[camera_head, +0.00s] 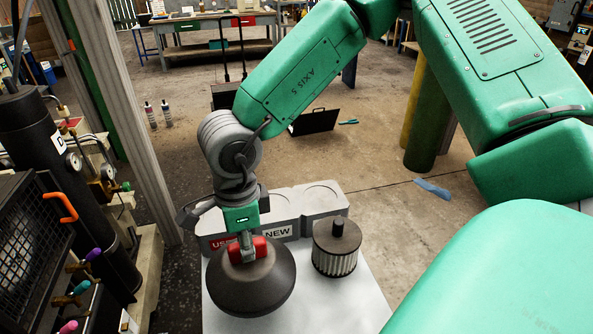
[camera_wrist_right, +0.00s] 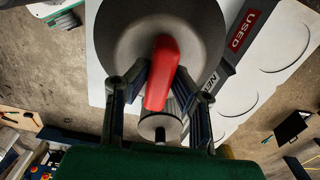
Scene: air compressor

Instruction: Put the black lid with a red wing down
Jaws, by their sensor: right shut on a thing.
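The black lid (camera_head: 250,287) is a wide dark dome with a red wing (camera_head: 262,248) on top. It is at the front left of the white table (camera_head: 350,300); I cannot tell whether it touches the surface. My right gripper (camera_head: 245,246) points down and is shut on the red wing. In the right wrist view the wing (camera_wrist_right: 160,75) sits between the two fingers (camera_wrist_right: 160,95), with the lid (camera_wrist_right: 120,45) beyond it. My left gripper is not in view.
A cylindrical filter (camera_head: 335,250) stands on the table right of the lid. Behind them is a grey holder (camera_head: 315,200) with labels "USED" and "NEW" and round recesses. The compressor (camera_head: 60,200) with gauges and coloured handles stands at the left. The table's front right is clear.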

